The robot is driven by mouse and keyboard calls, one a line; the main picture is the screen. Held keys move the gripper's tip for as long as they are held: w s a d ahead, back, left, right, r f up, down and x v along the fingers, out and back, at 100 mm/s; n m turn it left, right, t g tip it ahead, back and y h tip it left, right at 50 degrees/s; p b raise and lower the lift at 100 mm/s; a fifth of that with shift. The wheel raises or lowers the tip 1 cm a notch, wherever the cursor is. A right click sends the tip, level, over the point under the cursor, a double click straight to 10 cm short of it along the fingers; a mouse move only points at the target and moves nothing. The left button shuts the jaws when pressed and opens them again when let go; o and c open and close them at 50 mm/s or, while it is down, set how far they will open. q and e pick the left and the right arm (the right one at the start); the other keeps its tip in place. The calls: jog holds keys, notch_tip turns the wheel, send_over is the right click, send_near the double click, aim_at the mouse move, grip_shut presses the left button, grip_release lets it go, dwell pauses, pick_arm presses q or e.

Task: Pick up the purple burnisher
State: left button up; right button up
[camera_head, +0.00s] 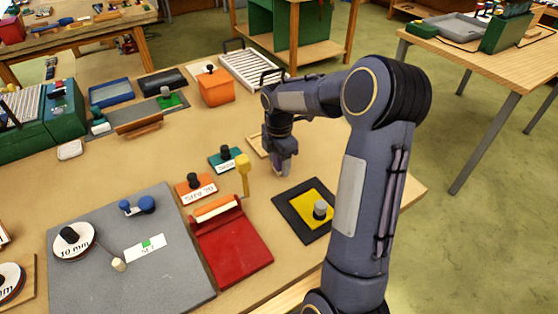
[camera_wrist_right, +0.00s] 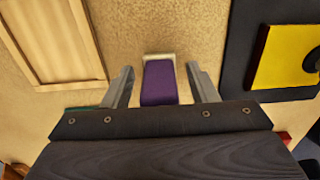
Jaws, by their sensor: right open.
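The purple burnisher (camera_wrist_right: 160,84) shows in the right wrist view, a purple block with a pale end cap at its far end. It lies between the two fingers of my right gripper (camera_wrist_right: 162,86), which is open, with a gap on each side. The gripper's body hides the near end of the burnisher. In the head view my right gripper (camera_head: 283,166) points down over the tan table, and I cannot make out the burnisher clearly there. My left gripper is not in view.
A pale wooden panel (camera_wrist_right: 60,40) lies left of the fingers in the wrist view. A black-framed yellow pad with a grey knob (camera_head: 320,209) is near. A red hinged stand (camera_head: 232,250) with a yellow handle, labelled blocks and a grey plate (camera_head: 130,275) lie leftward.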

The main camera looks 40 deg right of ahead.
jog(key=c, duration=1)
jog(key=shift+r, duration=0.2)
jog(key=shift+r, duration=0.25)
notch_tip(320, 180, up, 2)
jog(key=shift+r, duration=0.1)
jog(key=s+a+r+b, duration=0.1)
jog(key=s+r+b, duration=0.1)
jog(key=s+r, duration=0.8)
jog(key=s, duration=0.4)
jog(key=shift+a, duration=0.25)
